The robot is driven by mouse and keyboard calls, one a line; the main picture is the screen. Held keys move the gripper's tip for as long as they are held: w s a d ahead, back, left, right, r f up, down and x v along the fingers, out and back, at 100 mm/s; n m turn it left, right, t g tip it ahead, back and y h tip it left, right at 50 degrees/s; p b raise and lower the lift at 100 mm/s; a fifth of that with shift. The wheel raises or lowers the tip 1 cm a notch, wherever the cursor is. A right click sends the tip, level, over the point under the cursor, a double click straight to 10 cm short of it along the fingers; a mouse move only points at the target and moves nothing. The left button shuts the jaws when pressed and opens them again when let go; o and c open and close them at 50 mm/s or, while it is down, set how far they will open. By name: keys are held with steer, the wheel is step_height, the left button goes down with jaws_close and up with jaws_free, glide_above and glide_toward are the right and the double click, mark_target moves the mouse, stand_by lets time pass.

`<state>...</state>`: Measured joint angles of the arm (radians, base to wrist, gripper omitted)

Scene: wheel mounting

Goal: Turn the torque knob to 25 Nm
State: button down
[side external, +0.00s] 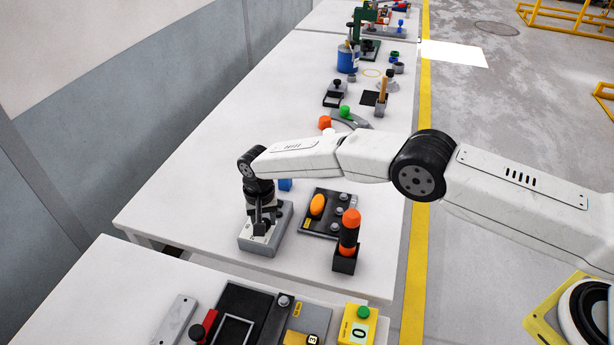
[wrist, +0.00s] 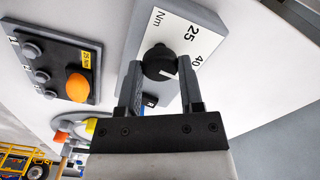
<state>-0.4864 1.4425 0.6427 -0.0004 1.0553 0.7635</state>
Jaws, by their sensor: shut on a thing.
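The torque knob (wrist: 158,62) is a black round dial on a grey box with a pale face (wrist: 172,28). The face reads "Nm", "25" and "40" in the wrist view; other marks are hidden. A small white mark shows on the knob's lower right side, away from the "25"; its exact reading is unclear. My gripper (wrist: 159,66) has one finger on each side of the knob and is shut on it. In the side view my gripper (side external: 262,220) points down over the grey box (side external: 277,238), and the knob is mostly hidden.
A dark panel with grey knobs and an orange knob (side external: 317,205) stands right of the box. An orange-topped tool (side external: 348,232) stands upright in a black holder nearby. The white tabletop left of the box is clear.

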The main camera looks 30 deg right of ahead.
steer(key=shift+n, duration=0.3)
steer(key=n, duration=1)
steer(key=shift+n, duration=0.3)
stand_by(0.3)
steer(key=shift+c, duration=1.2)
jaws_free()
steer(key=shift+r, duration=0.15)
steer(key=shift+r, duration=3.8)
